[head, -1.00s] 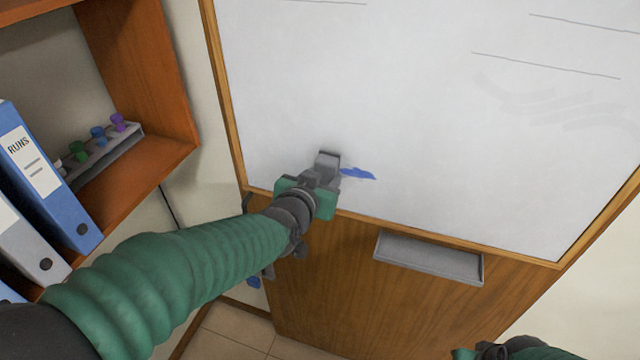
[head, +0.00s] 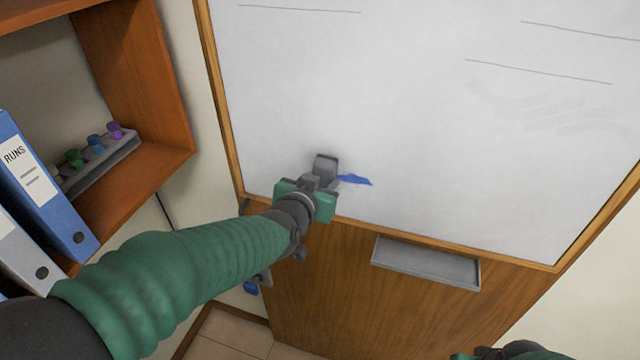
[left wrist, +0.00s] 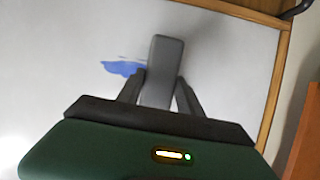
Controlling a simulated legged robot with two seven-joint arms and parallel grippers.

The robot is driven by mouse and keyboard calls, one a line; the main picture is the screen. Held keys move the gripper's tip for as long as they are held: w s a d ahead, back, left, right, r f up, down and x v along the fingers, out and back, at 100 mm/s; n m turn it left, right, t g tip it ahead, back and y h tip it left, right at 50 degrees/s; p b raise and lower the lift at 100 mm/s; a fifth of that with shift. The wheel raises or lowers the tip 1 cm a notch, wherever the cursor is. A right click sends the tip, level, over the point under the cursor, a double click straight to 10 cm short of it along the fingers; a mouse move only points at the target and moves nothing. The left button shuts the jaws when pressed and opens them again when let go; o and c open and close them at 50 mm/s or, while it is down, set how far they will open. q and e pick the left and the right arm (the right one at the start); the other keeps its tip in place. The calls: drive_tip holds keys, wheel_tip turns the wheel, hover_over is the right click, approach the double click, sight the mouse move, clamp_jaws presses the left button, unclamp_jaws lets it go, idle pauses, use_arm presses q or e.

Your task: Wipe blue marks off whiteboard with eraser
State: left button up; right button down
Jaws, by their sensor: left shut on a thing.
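The whiteboard (head: 400,110) has a wooden frame and fills the upper right of the head view. A small blue mark (head: 355,180) is on its lower left part; it also shows in the left wrist view (left wrist: 122,68). My left gripper (head: 318,182) is shut on a grey eraser (head: 326,163), held at the board just left of the blue mark. In the left wrist view the eraser (left wrist: 163,70) stands between the two fingers, beside the mark. Whether the eraser touches the board is hard to tell. My right gripper (head: 490,353) shows only partly at the bottom edge.
A grey tray (head: 426,262) is fixed on the wood panel below the board. A shelf (head: 150,165) at the left holds binders (head: 45,190) and a rack (head: 100,160) with several coloured stoppers. Thin black lines and faint grey smears are higher on the board.

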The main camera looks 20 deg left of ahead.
use_arm(q)
drive_tip(key=shift+w+d, duration=0.1)
drive_tip(key=shift+w, duration=0.3)
